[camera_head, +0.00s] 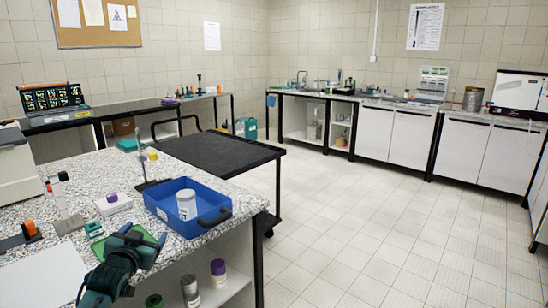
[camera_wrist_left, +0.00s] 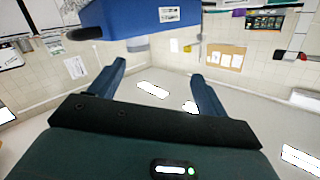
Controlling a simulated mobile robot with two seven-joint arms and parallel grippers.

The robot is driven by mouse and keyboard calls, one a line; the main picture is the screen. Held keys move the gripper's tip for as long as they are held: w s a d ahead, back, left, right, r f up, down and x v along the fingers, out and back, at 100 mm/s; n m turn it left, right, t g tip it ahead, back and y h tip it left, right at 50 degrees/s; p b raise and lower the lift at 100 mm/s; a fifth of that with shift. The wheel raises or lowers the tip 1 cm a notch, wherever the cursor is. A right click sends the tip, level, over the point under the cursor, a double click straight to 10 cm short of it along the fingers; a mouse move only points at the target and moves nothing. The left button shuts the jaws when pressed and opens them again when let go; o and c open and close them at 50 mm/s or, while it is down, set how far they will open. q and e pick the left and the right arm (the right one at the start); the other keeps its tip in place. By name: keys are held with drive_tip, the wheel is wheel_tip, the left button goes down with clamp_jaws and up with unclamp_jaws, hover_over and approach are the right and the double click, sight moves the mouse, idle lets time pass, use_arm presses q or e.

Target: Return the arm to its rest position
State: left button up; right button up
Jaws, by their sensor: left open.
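My left gripper (camera_head: 140,240) is low at the front edge of the speckled worktop (camera_head: 80,240) in the head view, its teal arm coming up from below. In the left wrist view its two blue-grey fingers (camera_wrist_left: 158,72) stand well apart with nothing between them. The blue tray (camera_head: 205,222) is on the worktop just right of the gripper, apart from it, with a white tub (camera_head: 186,204) inside. The tray's blue wall (camera_wrist_left: 140,18) also fills the top of the left wrist view. My right gripper is in neither view.
A dark-topped cart (camera_head: 215,152) stands behind the worktop. Bottles (camera_head: 218,272) stand on a shelf below the worktop edge. A white block with a purple cap (camera_head: 113,202) and small items are on the worktop. The tiled floor (camera_head: 350,235) to the right is clear.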

use_arm(q)
drive_tip(key=s+d+f+m+g+h, duration=0.1)
drive_tip(key=s+d+f+g, duration=0.1)
drive_tip(key=s+d+f, duration=0.55)
drive_tip(key=s+d+f+g+h, duration=0.15)
drive_tip(key=s+d+f, duration=0.25)
drive_tip(key=s+f, duration=0.55)
drive_tip(key=s+d+f+g+h, duration=0.1)
drive_tip(key=s+d+f, duration=0.1)
drive_tip(key=s, duration=0.8)
drive_tip(key=s+d+f+n+g+h, duration=0.1)
drive_tip(key=s+d, duration=0.4)
drive_tip(key=s, duration=0.5)
drive_tip(key=shift+d+f, duration=0.2)
drive_tip(key=shift+f, duration=0.45)
drive_tip(key=shift+s+g, duration=0.1)
drive_tip(key=shift+g, duration=0.15)
